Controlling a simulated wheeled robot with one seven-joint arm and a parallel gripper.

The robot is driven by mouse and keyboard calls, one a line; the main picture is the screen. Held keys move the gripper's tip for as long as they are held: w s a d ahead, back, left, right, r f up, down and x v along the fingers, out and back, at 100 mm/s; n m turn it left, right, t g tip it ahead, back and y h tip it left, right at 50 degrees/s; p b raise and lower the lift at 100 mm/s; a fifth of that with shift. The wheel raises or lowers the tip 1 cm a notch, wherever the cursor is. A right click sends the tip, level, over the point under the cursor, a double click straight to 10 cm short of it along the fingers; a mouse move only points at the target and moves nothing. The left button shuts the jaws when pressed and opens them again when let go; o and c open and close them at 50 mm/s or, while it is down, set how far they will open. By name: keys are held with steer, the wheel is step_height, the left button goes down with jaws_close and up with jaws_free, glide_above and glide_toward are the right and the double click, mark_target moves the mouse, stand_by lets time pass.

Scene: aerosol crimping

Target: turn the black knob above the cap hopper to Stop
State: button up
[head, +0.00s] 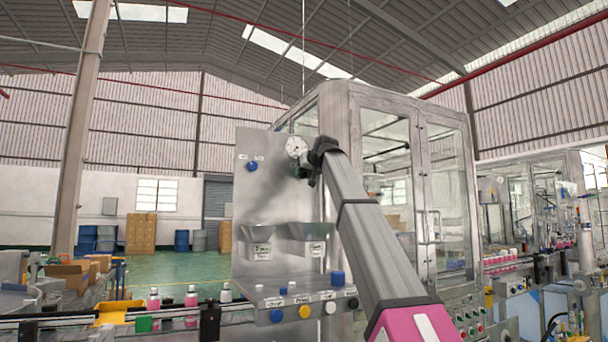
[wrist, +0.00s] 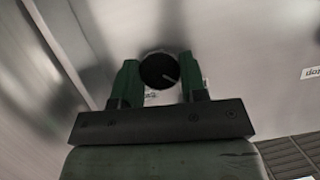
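The black knob (wrist: 160,70) is on the steel panel (wrist: 230,45) in the wrist view, with a white pointer line slanting toward its lower right. My gripper (wrist: 160,75) has one green finger on each side of the knob, and both fingers appear to meet its edges. A label (wrist: 312,73), partly cut off at the right edge, seems to read Stop. Another small label below the knob is mostly hidden. In the head view my gripper (head: 303,171) is at the panel below a round gauge (head: 296,146), and the knob is hidden there.
A blue knob (head: 252,167) is on the panel to the left. Two steel hoppers (head: 260,231) (head: 309,231) are below, above a ledge with colored buttons (head: 304,311). A glazed machine cabinet (head: 440,190) stands close on the right. A conveyor with pink bottles (head: 191,299) runs at lower left.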

steer(key=shift+m, duration=0.3)
steer(key=shift+d+f+m+g+y, duration=0.15)
steer(key=shift+m+g+y, duration=0.25)
steer(key=shift+m+y, duration=0.65)
steer(key=m+y, duration=0.1)
steer(key=m, duration=0.2)
steer(key=shift+m+y, duration=0.25)
steer(key=shift+y, duration=0.1)
steer(key=m+y, duration=0.2)
steer(key=m, duration=0.1)
steer(key=shift+f+m, duration=0.1)
steer(key=shift+m, duration=0.2)
steer(key=shift+w+f+m+t+y, duration=0.1)
steer(key=shift+m+t+y, duration=0.4)
steer(key=shift+m, duration=1.5)
steer(key=o, duration=0.9)
steer(key=shift+d, duration=0.1)
